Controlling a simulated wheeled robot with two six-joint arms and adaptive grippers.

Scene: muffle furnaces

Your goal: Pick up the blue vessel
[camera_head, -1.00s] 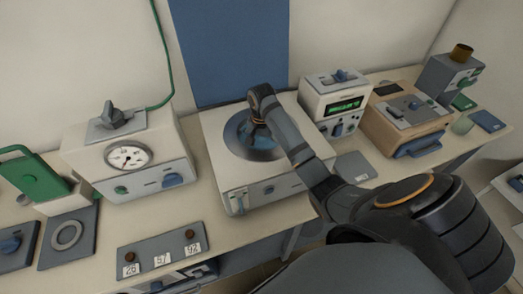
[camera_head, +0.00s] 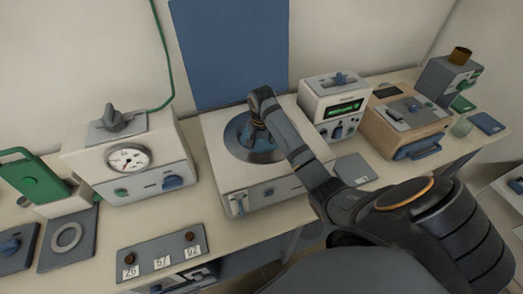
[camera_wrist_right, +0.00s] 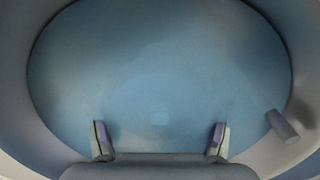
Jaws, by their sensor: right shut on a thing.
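The blue vessel (camera_head: 263,145) sits in the round dark recess on top of the white machine in the middle of the bench. My right gripper (camera_head: 258,128) reaches down into this recess from above and is shut on the vessel; the arm and fingers hide part of it. In the right wrist view the blue vessel (camera_wrist_right: 160,75) fills most of the picture as a wide round surface. The two fingertips of the right gripper (camera_wrist_right: 160,140) stand apart at its lower part. The exact contact is hard to see. My left gripper is not in view.
The white machine (camera_head: 230,178) stands between a box with a round dial (camera_head: 152,182) and a box with a green display (camera_head: 316,97). A beige unit (camera_head: 382,122) is farther right. A plate with number labels (camera_head: 163,254) lies in front. A blue panel (camera_head: 230,50) is behind.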

